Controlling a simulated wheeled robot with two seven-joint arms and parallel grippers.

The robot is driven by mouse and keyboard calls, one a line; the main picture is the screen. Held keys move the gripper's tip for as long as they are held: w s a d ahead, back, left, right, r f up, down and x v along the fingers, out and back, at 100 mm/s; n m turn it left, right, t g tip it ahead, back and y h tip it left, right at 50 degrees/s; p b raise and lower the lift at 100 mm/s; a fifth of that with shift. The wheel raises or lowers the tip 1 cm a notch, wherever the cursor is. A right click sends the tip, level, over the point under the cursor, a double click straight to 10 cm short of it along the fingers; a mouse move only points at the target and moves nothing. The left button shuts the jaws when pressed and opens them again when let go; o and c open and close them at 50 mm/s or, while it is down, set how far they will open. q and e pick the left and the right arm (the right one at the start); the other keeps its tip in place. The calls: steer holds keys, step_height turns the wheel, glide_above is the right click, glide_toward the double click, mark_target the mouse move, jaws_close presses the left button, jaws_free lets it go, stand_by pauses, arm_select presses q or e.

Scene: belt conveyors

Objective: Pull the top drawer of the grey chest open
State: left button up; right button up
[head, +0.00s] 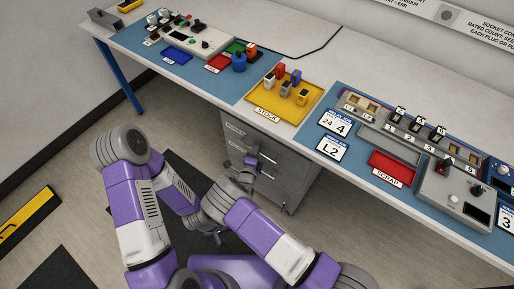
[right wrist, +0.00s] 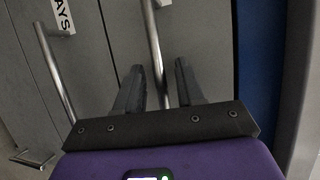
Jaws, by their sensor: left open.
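The grey chest (head: 285,165) stands under the bench, its drawers apparently shut. The top drawer's bar handle (right wrist: 154,45) passes between the fingers of my right gripper (right wrist: 158,88) in the right wrist view. The fingers are apart, with a gap on each side of the bar. In the head view my right gripper (head: 251,162) is at the chest's front, and the wrist partly hides the lower drawers. My left gripper (head: 219,239) is open and empty, low over the floor in front of the chest, partly hidden by my right arm.
A lower drawer's handle (right wrist: 54,72) is beside the right gripper. The bench above has a yellow stock tray (head: 271,104), a red scrap tray (head: 391,168) and control boxes. A blue bench leg (head: 122,75) stands at left. Open floor lies left of the chest.

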steer(key=shift+w, duration=0.15)
jaws_close()
stand_by(0.4)
